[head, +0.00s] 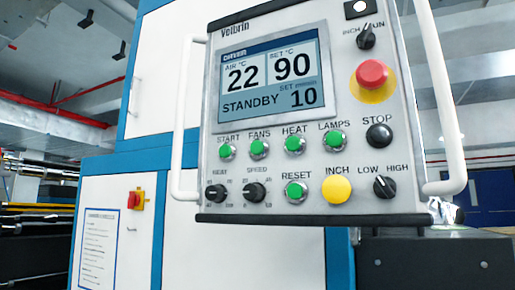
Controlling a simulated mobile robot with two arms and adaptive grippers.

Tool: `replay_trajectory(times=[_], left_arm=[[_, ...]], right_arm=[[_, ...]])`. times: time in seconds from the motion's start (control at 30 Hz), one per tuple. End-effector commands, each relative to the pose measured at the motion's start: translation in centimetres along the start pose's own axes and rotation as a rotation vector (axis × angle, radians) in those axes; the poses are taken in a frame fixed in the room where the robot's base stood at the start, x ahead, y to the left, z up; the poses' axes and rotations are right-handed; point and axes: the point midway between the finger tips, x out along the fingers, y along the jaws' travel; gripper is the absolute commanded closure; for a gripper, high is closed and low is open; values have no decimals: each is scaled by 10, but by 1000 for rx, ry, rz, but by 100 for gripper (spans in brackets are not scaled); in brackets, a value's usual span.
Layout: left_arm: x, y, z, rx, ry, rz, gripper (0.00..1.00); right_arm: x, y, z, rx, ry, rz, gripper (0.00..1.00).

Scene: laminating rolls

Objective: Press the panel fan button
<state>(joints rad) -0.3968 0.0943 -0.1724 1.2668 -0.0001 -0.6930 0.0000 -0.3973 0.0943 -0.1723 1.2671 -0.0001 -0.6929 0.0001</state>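The control panel (350,200) fills the middle and right of the head view, tilted slightly. The green fans button (259,148) sits under the label FANS, in the upper button row between the start button (227,152) and the heat button (295,144). The screen (268,84) reads DRYER, AIR 22, SET 90, STANDBY and SET 10. Neither of my grippers can be made out in the view.
A green lamps button (336,140), black stop button (379,135), green reset button (295,191) and yellow inch button (337,189) are nearby. A red emergency button (372,74) is above. White handles (446,100) stand out at both panel sides.

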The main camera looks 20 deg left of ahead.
Motion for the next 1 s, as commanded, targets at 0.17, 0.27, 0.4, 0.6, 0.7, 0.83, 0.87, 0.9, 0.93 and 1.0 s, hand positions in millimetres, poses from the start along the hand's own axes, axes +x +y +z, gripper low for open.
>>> replay_trajectory(times=[0.17,0.27,0.4,0.6,0.7,0.83,0.87,0.9,0.93,1.0], left_arm=[[0,0,0,0,0,0,89],[0,0,0,0,0,0,100],[0,0,0,0,0,0,100],[0,0,0,0,0,0,100],[0,0,0,0,0,0,100],[0,0,0,0,0,0,100],[0,0,0,0,0,0,100],[0,0,0,0,0,0,100],[0,0,0,0,0,0,100],[0,0,0,0,0,0,100]], right_arm=[[0,0,0,0,0,0,36],[0,0,0,0,0,0,36],[0,0,0,0,0,0,36],[0,0,0,0,0,0,36],[0,0,0,0,0,0,36],[0,0,0,0,0,0,36],[0,0,0,0,0,0,36],[0,0,0,0,0,0,36],[0,0,0,0,0,0,36],[0,0,0,0,0,0,36]])
